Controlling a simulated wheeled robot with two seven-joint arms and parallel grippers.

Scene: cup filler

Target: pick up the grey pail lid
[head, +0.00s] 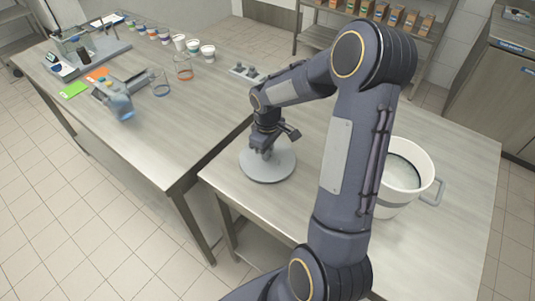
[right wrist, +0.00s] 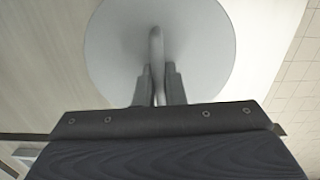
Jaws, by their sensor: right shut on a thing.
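The grey pail lid (head: 269,168) is a round grey disc over the near table, at that table's left edge. My right gripper (head: 264,152) reaches down to its middle from above. In the right wrist view the lid (right wrist: 110,45) fills the upper middle, and the two fingers of my right gripper (right wrist: 158,85) are shut on its raised handle (right wrist: 156,45). I cannot tell whether the lid touches the table. The white pail (head: 408,160) stands open on the same table, right of my arm, which hides part of it. My left gripper is not in view.
The near table (head: 465,150) has free room around the pail. The long table (head: 180,120) on the left holds a glass beaker (head: 160,85), an orange-marked beaker (head: 183,68), several small cups (head: 207,52) and a green card (head: 73,90). A shelf with several boxes stands behind.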

